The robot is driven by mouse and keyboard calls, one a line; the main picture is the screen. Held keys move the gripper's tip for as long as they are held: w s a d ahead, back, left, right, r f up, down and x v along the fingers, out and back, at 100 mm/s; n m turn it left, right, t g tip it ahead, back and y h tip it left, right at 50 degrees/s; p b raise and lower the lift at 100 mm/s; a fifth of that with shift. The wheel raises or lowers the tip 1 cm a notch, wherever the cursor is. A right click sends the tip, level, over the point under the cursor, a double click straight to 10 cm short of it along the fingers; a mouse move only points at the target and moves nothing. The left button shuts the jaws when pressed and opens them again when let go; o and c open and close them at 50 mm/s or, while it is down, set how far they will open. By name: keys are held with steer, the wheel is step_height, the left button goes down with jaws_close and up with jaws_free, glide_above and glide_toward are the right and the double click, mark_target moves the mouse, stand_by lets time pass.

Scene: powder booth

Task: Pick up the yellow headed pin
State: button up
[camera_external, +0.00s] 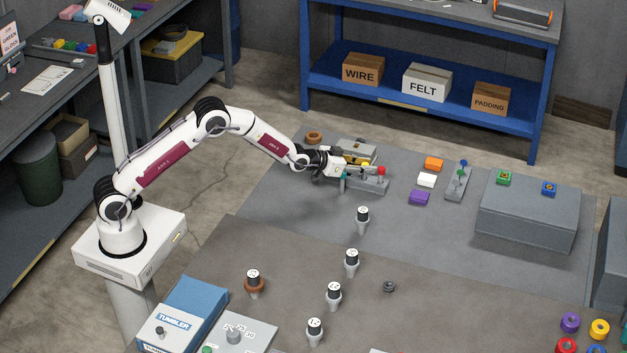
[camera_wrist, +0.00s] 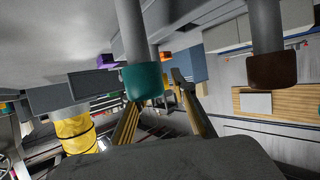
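A grey pin block (camera_external: 362,184) holds a teal headed pin (camera_external: 342,183), a yellow headed pin (camera_external: 365,167) and a red headed pin (camera_external: 381,171). My gripper (camera_external: 354,166) is low over the block, close to the yellow head and partly covering the pins. The wrist view appears upside down. There the yellow head (camera_wrist: 75,130) is at the lower left, outside the fingers. The teal head (camera_wrist: 143,81) shows in line with the gap between the fingertips. A dark reddish-brown head (camera_wrist: 271,70) is at the right. My gripper (camera_wrist: 157,98) is open; nothing is clearly held.
A grey box with a yellow part (camera_external: 357,149) stands just behind the block. A black-topped peg (camera_external: 362,217) stands in front. The mat between them is clear.

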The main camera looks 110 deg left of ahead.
jaws_close()
steer(key=shift+r, duration=0.15)
steer(key=shift+r, duration=4.9)
